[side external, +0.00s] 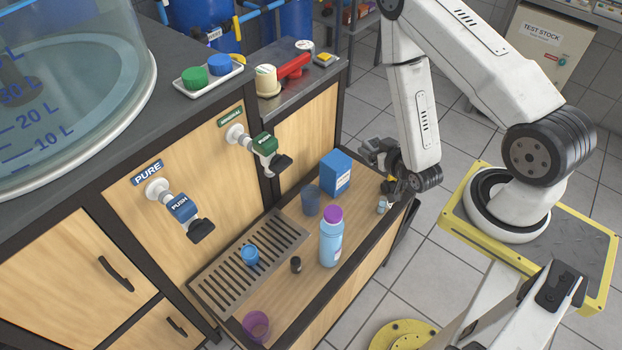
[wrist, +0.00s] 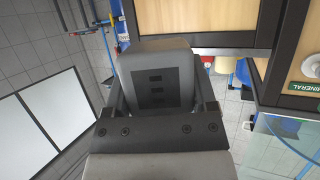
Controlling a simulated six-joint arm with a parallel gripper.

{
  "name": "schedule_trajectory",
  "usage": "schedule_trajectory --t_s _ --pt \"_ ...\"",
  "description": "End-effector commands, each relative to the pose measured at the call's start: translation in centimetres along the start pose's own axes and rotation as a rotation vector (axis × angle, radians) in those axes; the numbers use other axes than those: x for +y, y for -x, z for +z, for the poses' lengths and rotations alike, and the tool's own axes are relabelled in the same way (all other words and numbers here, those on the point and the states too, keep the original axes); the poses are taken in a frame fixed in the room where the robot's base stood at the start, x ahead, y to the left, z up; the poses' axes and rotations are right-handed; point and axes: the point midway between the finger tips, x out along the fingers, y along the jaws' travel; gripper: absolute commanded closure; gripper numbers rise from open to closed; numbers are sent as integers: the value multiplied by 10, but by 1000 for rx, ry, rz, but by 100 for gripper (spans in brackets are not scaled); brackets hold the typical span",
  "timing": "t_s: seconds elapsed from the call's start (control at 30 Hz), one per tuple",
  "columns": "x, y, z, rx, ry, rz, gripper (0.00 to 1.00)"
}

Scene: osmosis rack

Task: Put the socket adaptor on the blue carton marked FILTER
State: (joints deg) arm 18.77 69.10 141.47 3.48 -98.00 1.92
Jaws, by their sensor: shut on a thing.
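The socket adaptor, a dark grey block with three dark slots, fills the middle of the wrist view (wrist: 155,78), between the fingers of my gripper (wrist: 160,108). In the side view my gripper (side external: 384,162) is shut on the adaptor (side external: 373,147), which is small and partly hidden there. The blue carton (side external: 335,175) with a white label stands upright on the wooden shelf, just left of my gripper. Its label is too small to read. The adaptor is to the right of the carton and looks apart from it; the exact height gap is unclear.
A dark blue cup (side external: 311,200) and a light blue bottle with purple cap (side external: 331,240) stand near the carton. The green-labelled tap (side external: 265,146) juts out behind.

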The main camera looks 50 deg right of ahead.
Motion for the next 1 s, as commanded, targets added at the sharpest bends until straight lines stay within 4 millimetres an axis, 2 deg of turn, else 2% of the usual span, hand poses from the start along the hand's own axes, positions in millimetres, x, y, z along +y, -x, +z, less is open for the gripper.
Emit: schedule_trajectory --t_s 0.27,0.77,1.0 --pt "-2 -17 0 4 0 0 88" --pt "-11 -97 2 3 1 0 88" --pt "-14 -127 19 0 1 0 88"
